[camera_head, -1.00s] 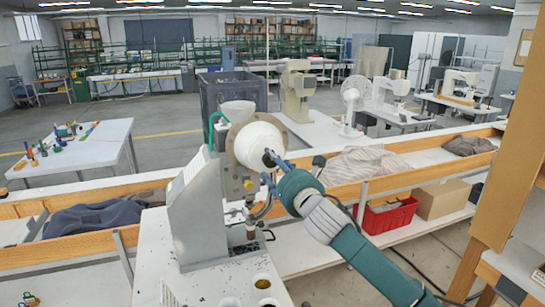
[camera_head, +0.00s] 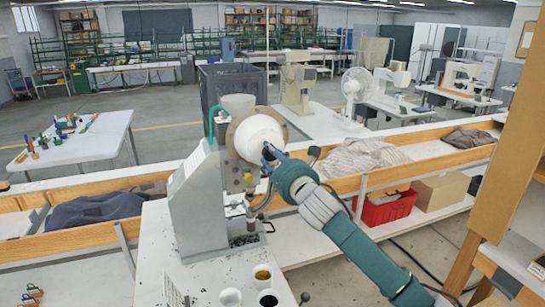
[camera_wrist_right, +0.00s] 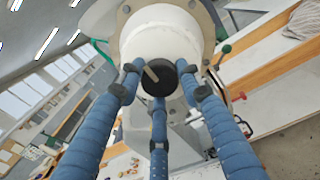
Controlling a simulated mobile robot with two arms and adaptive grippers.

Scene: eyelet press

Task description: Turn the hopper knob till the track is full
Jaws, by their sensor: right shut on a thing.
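The eyelet press (camera_head: 198,205) stands on a white bench, with its white hopper drum (camera_head: 257,136) facing my right arm. In the right wrist view the black hopper knob (camera_wrist_right: 160,79) sits at the middle of the drum's face (camera_wrist_right: 160,35), with a pale pin on it. My right gripper (camera_head: 268,158) has its blue fingers (camera_wrist_right: 157,92) closed around the knob. The track below the drum is partly hidden by the gripper and too small to show how full it is. My left gripper is not in view.
Small cups (camera_head: 263,274) stand at the bench's front, and dark specks lie around the press base. A red bin (camera_head: 388,208) and a cardboard box (camera_head: 440,194) sit on the shelf to the right. Dark cloth (camera_head: 97,211) lies in the left trough.

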